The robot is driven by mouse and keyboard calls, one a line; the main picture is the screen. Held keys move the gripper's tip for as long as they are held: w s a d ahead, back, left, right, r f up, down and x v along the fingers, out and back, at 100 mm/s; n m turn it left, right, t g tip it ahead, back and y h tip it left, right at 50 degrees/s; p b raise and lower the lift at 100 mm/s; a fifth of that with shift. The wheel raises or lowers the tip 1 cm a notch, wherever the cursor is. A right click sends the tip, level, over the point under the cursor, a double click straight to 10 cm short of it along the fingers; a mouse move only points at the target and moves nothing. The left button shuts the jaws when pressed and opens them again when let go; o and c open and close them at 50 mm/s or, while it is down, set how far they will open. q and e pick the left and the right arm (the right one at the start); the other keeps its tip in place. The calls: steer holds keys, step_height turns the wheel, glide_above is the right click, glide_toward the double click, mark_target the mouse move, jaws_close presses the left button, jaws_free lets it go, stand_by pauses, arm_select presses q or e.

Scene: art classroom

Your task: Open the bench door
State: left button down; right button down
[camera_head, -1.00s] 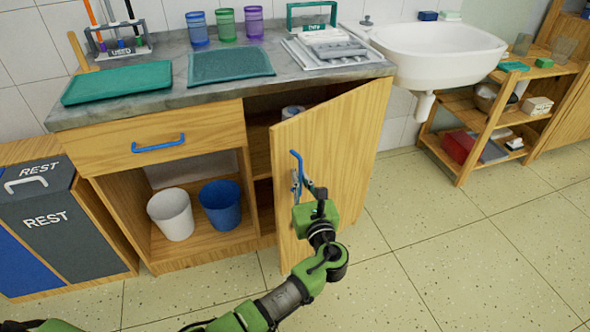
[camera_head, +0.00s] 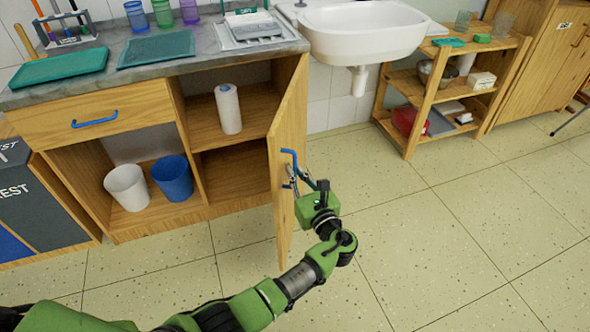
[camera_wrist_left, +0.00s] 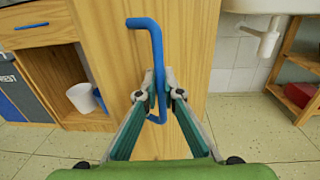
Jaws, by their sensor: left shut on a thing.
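The bench door (camera_head: 290,130) is a wooden panel hinged on its right side, standing wide open and pointing out into the room. Its blue handle (camera_head: 291,158) is on the outer face. My left gripper (camera_head: 296,184) is shut on the handle. In the left wrist view the fingertips (camera_wrist_left: 158,92) close around the lower part of the blue handle (camera_wrist_left: 156,45), in front of the door (camera_wrist_left: 110,50). The compartment behind the door shows a white paper roll (camera_head: 229,109) on its upper shelf. My right gripper is not in view.
A white bin (camera_head: 127,187) and a blue bin (camera_head: 172,178) stand in the open left compartment under a drawer (camera_head: 90,115). A sink (camera_head: 365,32) and a wooden shelf unit (camera_head: 440,95) are to the right. The tiled floor (camera_head: 430,240) in front is clear.

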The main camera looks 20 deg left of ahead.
arm_select(q)
steer(key=shift+d, duration=0.3)
steer(key=c, duration=2.5)
jaws_free()
steer(key=shift+w, duration=0.1)
steer(key=v, duration=0.7)
steer(key=shift+s+d, duration=0.1)
steer(key=shift+s, duration=0.15)
